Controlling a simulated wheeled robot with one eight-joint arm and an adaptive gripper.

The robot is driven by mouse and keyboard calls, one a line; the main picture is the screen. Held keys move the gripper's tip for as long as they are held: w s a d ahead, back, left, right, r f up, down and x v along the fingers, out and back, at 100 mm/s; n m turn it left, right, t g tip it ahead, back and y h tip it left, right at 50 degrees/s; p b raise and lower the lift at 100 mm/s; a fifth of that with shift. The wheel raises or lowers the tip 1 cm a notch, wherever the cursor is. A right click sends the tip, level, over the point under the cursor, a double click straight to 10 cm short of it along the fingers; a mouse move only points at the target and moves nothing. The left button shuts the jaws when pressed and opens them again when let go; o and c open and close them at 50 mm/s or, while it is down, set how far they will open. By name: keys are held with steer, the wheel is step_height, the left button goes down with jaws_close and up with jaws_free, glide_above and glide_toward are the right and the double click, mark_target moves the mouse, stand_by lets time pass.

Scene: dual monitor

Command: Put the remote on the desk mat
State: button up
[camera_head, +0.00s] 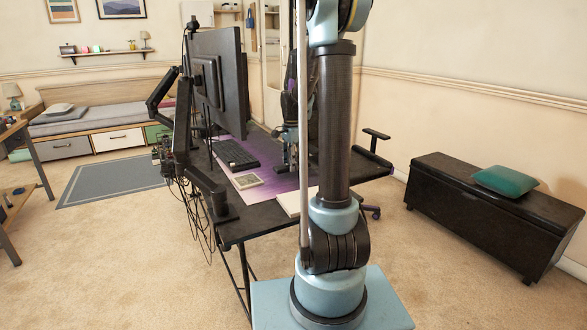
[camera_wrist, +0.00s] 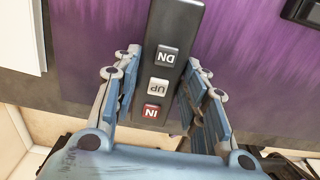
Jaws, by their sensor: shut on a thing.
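The remote (camera_wrist: 166,65) is a dark, narrow bar with buttons marked DN, UP and IN, the last one red. My gripper (camera_wrist: 161,62) is shut on it, with one blue-grey finger along each long side. The remote's far end overlaps the purple desk mat (camera_wrist: 95,45) in the wrist view; I cannot tell whether it touches the mat. In the head view the desk mat (camera_head: 272,183) lies on the black desk. My gripper (camera_head: 288,158) shows there above the mat, partly hidden by my arm, and the remote cannot be made out.
A white flat item (camera_head: 293,202) is near the desk's front edge. A monitor (camera_head: 218,80) on an arm rises at the left. A chair (camera_head: 375,140) stands behind the desk.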

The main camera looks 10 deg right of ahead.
steer(key=shift+f, duration=1.05)
steer(key=o, duration=1.1)
steer(key=shift+f, duration=0.1)
step_height(320, 180, up, 12)
steer(key=shift+r, duration=0.1)
